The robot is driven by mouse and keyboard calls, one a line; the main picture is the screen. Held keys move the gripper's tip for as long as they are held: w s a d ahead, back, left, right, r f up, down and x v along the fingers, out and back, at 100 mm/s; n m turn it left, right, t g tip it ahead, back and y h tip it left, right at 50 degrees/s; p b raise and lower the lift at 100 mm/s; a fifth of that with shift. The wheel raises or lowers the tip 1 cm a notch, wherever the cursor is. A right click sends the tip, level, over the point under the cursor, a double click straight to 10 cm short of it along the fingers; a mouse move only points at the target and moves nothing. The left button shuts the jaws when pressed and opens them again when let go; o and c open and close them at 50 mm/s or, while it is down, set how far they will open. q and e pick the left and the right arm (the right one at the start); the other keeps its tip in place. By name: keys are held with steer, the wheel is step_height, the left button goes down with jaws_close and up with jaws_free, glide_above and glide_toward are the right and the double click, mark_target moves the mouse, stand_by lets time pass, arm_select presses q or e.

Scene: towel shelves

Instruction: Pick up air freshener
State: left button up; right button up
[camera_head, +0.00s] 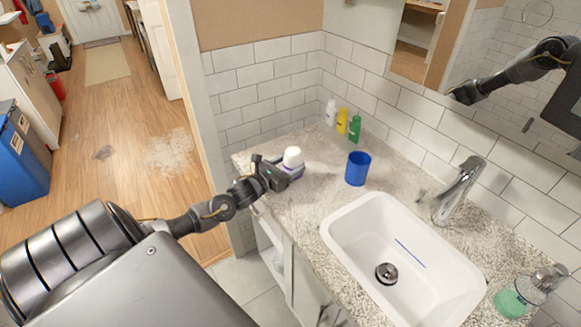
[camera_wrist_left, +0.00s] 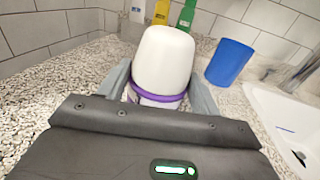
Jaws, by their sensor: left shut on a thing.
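The air freshener has a rounded white top and a purple ring. It shows on the counter in the head view (camera_head: 293,157) and large in the left wrist view (camera_wrist_left: 163,62). My left gripper (camera_head: 280,172) is at it, with one grey finger on each side just below the white top, in the left wrist view (camera_wrist_left: 160,92). The gripper is shut on the air freshener, which looks upright. Its lower part is hidden behind the gripper body, so I cannot tell whether it touches the counter. My right gripper is not clearly in view.
A blue cup (camera_head: 358,168) stands right of the air freshener. White (camera_head: 331,112), yellow (camera_head: 342,121) and green (camera_head: 355,129) bottles stand by the tiled wall. A white sink (camera_head: 340,232), a faucet (camera_head: 459,190) and a soap dispenser (camera_head: 520,293) are further right. A mirror shows my reflected arm.

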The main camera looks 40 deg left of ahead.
arm_select(q)
step_height(320, 180, up, 3)
steer(key=shift+s+f, duration=0.1)
steer(key=s+a+r+b, duration=0.1)
steer(key=s+a+r, duration=0.3)
steer(key=s+r, duration=0.5)
steer(key=s, duration=0.4)
steer(key=shift+r+b, duration=0.3)
